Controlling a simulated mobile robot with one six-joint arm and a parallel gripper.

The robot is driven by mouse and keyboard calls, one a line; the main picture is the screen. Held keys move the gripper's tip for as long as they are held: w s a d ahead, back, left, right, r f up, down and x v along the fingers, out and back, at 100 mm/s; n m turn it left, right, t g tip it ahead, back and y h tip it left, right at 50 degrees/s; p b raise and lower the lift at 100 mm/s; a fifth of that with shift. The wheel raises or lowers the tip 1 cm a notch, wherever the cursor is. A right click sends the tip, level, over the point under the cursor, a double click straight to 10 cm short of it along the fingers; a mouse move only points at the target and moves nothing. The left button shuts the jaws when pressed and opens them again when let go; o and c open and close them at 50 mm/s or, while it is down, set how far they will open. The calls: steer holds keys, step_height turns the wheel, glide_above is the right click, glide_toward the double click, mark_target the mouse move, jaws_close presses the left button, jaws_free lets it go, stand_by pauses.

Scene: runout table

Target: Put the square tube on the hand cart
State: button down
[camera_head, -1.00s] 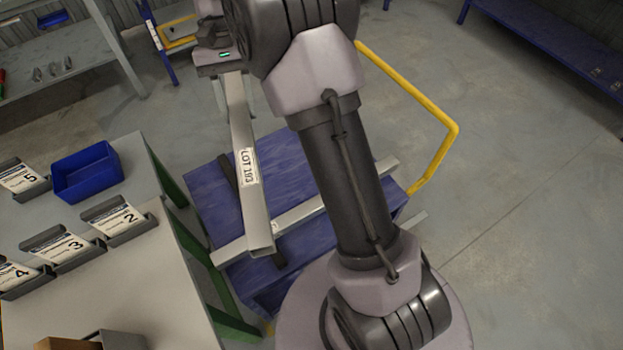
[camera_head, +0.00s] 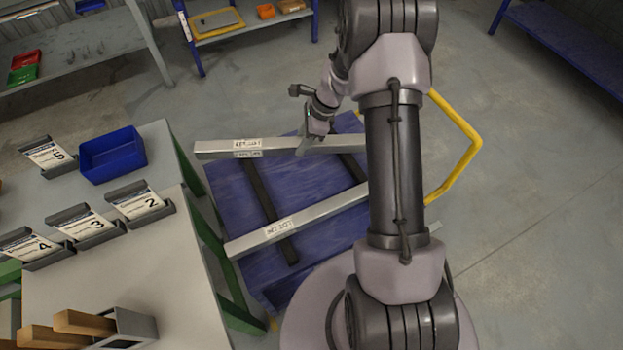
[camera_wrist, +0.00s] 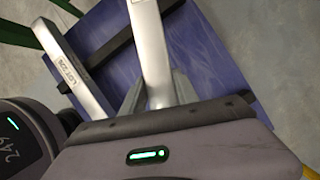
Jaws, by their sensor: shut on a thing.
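A pale square tube (camera_head: 215,149) with white labels is gripped in my gripper (camera_head: 312,146). It lies crosswise over the far part of the hand cart (camera_head: 222,190), its left end reaching past the deck edge. I cannot tell whether it touches the cart. In the wrist view the held tube (camera_wrist: 150,45) runs up from between my fingers (camera_wrist: 160,97), over the blue deck (camera_wrist: 202,55). The cart has a blue deck, dark cross strips and a yellow handle (camera_head: 465,150). My arm hides its right part.
A second labelled tube (camera_head: 320,215) lies on the cart's nearer part, apart from the held one. A grey bench (camera_head: 120,270) with numbered card holders and a blue bin (camera_head: 112,155) stands at the left. A shelf unit (camera_head: 235,45) stands behind.

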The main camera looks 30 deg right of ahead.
step_height(320, 180, down, 9)
steer(key=b, duration=0.3)
steer(key=shift+f, duration=0.1)
steer(key=c, duration=0.9)
jaws_free()
